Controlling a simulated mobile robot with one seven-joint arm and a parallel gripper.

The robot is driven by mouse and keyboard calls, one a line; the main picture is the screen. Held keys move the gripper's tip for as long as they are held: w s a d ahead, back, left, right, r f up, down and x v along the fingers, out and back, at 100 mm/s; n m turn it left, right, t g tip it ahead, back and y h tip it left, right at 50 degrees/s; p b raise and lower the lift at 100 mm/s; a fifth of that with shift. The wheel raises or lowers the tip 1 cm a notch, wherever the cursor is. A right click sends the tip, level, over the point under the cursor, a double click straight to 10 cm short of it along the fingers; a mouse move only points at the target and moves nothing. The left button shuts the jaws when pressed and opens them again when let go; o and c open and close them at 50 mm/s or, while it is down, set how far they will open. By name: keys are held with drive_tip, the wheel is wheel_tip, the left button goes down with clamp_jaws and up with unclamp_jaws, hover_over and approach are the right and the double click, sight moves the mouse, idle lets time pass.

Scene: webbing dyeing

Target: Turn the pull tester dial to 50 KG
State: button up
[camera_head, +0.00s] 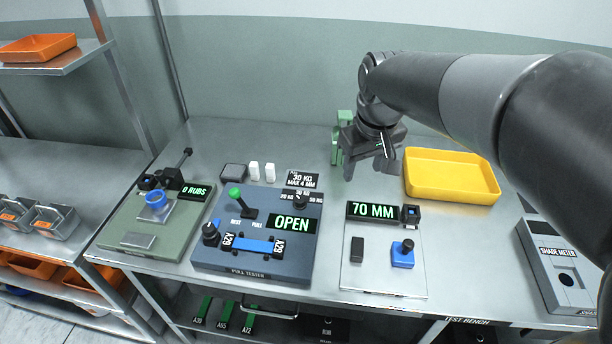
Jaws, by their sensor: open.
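The pull tester (250,262) is a dark blue-grey unit left of centre on the bench, with its name on the front edge. Its dial (298,202) is a small black knob at the unit's back right, with small KG marks around it. The marks and the dial's pointer are too small to read surely. The tester's display (291,225) reads OPEN. A blue strap piece (249,245) with A29 end labels lies across the tester. My gripper (369,165) is open and empty, above the bench at the back, right of the dial and apart from it.
A card (302,180) reading 30 KG MAX 4 MM stands behind the dial. A green-knobbed lever (237,196) rises left of it. A plate with a 70 MM display (373,211) lies right. Green blocks (338,150) stand beside my gripper; a yellow tray (451,190) is right.

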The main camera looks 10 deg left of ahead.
drive_tip(key=w+a+f+n+g, duration=0.1)
drive_tip(key=w+a+f+n, duration=0.1)
drive_tip(key=w+a+f, duration=0.4)
drive_tip(key=n+g, duration=0.1)
drive_tip(key=n, duration=0.2)
approach(300, 199)
drive_tip(key=shift+h, duration=0.3)
drive_tip(key=f, duration=0.8)
drive_tip(key=shift+w+a+f, duration=0.15)
drive_tip(key=shift+a+f, duration=0.1)
drive_tip(key=shift+f, duration=0.15)
drive_tip(key=c, duration=1)
